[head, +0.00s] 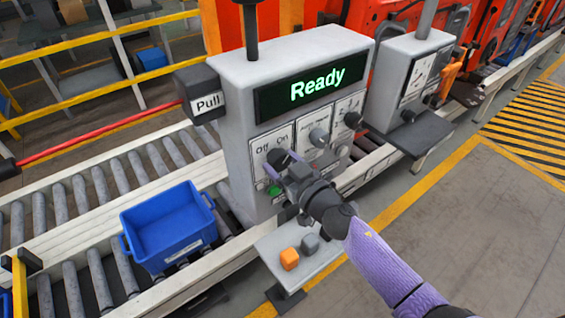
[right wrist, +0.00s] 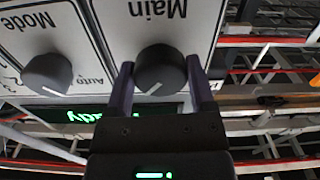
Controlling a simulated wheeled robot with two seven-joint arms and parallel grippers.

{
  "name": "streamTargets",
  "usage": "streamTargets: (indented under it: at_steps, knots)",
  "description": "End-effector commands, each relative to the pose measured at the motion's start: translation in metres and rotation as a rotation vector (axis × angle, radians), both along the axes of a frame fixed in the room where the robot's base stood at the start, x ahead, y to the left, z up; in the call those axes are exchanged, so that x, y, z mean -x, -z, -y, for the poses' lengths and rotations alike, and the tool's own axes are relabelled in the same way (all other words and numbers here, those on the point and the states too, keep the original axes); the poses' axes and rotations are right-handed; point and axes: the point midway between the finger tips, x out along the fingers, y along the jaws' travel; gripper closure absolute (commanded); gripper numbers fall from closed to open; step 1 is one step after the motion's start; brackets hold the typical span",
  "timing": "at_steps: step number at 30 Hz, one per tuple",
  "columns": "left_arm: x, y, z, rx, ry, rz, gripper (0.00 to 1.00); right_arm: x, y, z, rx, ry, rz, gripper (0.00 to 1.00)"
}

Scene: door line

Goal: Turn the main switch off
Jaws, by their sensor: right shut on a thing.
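The grey control box (head: 238,135) carries a left panel marked Off and On, with the dark main switch knob (head: 278,158) below those words. In the right wrist view, upside down, the round main switch knob (right wrist: 160,70) sits under the word Main, and its white line slants toward the lower left. My right gripper (head: 283,165) is at this knob, one finger on each side, shut on it. The fingers hide part of the knob in the head view. My left gripper is not in view.
The display (head: 315,84) shows Ready in green. A mode knob (right wrist: 47,74) is beside the main one, and another dark knob (head: 353,120) is farther right.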

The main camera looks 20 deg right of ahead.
Motion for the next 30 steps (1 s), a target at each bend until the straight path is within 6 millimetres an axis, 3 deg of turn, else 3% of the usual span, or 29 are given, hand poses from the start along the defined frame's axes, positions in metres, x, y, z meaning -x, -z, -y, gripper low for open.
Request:
streamTargets:
  at_steps: [30]
  knots:
    - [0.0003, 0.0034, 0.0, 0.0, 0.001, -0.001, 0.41, -0.0006, -0.0006, 0.0017, 0.869, 0.0, 0.316, 0.89]
